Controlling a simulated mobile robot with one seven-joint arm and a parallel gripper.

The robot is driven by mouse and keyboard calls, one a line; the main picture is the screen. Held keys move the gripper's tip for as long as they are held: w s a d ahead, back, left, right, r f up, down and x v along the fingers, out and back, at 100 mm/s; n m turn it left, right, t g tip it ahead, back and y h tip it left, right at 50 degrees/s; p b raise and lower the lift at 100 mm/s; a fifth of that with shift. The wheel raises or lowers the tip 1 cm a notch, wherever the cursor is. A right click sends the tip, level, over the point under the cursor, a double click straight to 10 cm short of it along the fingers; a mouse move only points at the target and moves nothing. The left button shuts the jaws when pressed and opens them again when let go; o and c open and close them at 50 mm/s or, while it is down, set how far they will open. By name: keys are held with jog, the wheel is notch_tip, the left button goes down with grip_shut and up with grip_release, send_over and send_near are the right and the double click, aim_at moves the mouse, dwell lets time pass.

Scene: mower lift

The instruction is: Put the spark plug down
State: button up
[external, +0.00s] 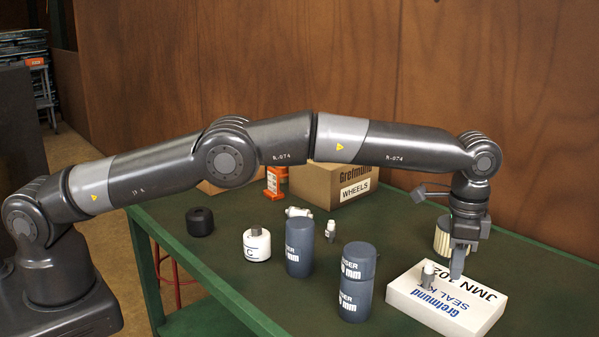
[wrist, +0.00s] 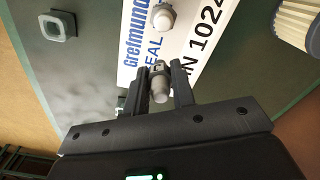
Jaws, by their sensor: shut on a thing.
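My gripper (external: 456,270) points down over the white seal kit box (external: 440,308) at the right of the table. In the wrist view, my gripper (wrist: 162,72) is shut on a grey spark plug (wrist: 159,86), which sits between the two fingers. In the external view the fingers hide the held plug. I cannot tell whether it touches the box. A second small plug-like piece with a pale top (external: 428,273) stands on the box, left of my fingers; a pale rounded top also shows ahead of them in the wrist view (wrist: 162,18).
A pleated filter (external: 442,238) stands just behind my gripper. Two grey cylinders (external: 357,282) (external: 300,248), a white jar (external: 257,245), a black ring (external: 199,222) and a small white piece (external: 330,230) stand to the left. A cardboard wheels box (external: 333,184) is at the back.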

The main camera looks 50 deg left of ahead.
jog(key=shift+f, duration=2)
jog(key=shift+f, duration=0.1)
jog(key=o, duration=1)
